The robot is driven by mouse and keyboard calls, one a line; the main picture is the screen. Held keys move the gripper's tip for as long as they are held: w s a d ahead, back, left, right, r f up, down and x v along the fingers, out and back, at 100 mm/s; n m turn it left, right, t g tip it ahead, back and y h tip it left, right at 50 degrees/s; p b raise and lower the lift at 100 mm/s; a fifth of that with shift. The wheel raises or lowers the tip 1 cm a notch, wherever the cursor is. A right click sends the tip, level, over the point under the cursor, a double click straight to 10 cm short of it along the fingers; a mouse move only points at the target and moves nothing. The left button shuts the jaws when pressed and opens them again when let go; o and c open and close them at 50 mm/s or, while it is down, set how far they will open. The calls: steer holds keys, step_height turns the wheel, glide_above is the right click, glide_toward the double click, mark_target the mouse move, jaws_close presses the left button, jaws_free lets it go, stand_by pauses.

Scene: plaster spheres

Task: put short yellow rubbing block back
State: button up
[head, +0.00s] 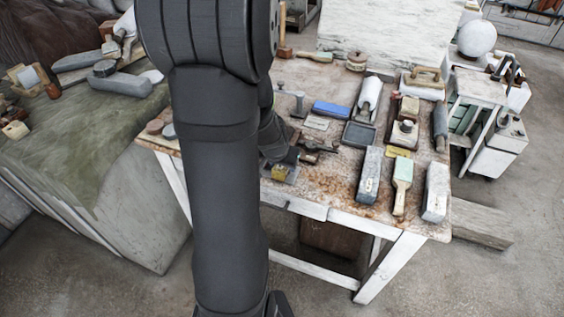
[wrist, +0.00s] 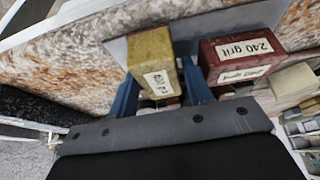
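The short yellow rubbing block (wrist: 153,66) is between the two blue fingers of my gripper (wrist: 165,88) in the wrist view. The fingers meet both its sides, so my gripper looks shut on it. A small white label on its near face is too blurred to read. In the head view the yellow block (head: 279,173) shows low beside my gripper (head: 283,163), at the table's front edge. It is over or on a flat grey plate (wrist: 116,46); I cannot tell whether it touches. A dark red block (wrist: 240,54) labelled "240 grit" stands close to the right finger.
A pale block (wrist: 294,84) lies beyond the red one. My arm hides the table's left part.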

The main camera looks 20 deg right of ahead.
steer(key=shift+r, duration=0.25)
steer(key=v, duration=1.2)
steer(key=shift+f, duration=0.15)
steer(key=shift+x, duration=6.1)
